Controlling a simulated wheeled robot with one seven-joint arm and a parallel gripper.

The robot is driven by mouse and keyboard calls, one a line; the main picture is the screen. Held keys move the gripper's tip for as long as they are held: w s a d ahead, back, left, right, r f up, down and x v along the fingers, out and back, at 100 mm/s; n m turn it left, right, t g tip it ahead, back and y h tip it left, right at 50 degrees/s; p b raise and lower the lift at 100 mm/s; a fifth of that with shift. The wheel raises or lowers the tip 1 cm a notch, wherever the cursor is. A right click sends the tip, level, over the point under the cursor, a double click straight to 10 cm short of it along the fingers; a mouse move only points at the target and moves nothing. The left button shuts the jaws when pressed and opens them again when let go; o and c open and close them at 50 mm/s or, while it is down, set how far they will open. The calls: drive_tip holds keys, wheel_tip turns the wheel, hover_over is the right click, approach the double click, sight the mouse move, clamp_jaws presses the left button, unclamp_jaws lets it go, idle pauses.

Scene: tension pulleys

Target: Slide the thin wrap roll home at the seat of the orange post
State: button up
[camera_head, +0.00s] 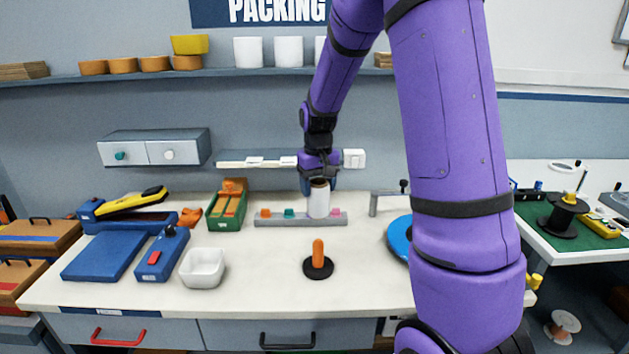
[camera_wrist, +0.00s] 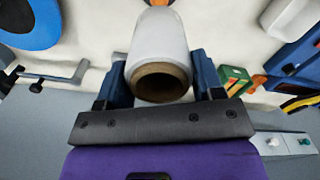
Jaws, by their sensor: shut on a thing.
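The wrap roll (camera_head: 319,202) is a white upright cylinder with a brown core. In the wrist view the roll (camera_wrist: 160,45) sits between the two blue fingers, its open brown end facing the camera. My gripper (camera_head: 319,186) is shut on it; the fingers also show in the wrist view (camera_wrist: 160,78). The orange post (camera_head: 318,253) stands upright on a round black base (camera_head: 318,268), nearer the front of the table and apart from the roll. The roll's lower end is at the grey rail; I cannot tell whether it touches.
The grey rail (camera_head: 285,221) carries orange, teal and pink pegs. A white bowl (camera_head: 203,267) stands left of the post, and a blue disc (camera_head: 399,237) lies to the right, partly behind my arm. A grey bracket (camera_head: 385,200) stands right of the rail. The table around the post is clear.

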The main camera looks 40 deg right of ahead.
hover_over(318, 239)
drive_tip(key=shift+w+f, duration=0.1)
drive_tip(key=shift+f, duration=2.75)
drive_tip(key=shift+f, duration=0.4)
drive_tip(key=shift+f, duration=1.25)
drive_tip(key=shift+f, duration=0.3)
drive_tip(key=shift+f, duration=1.1)
drive_tip(key=shift+f, duration=0.4)
drive_tip(key=shift+f, duration=1.15)
drive_tip(key=shift+f, duration=0.4)
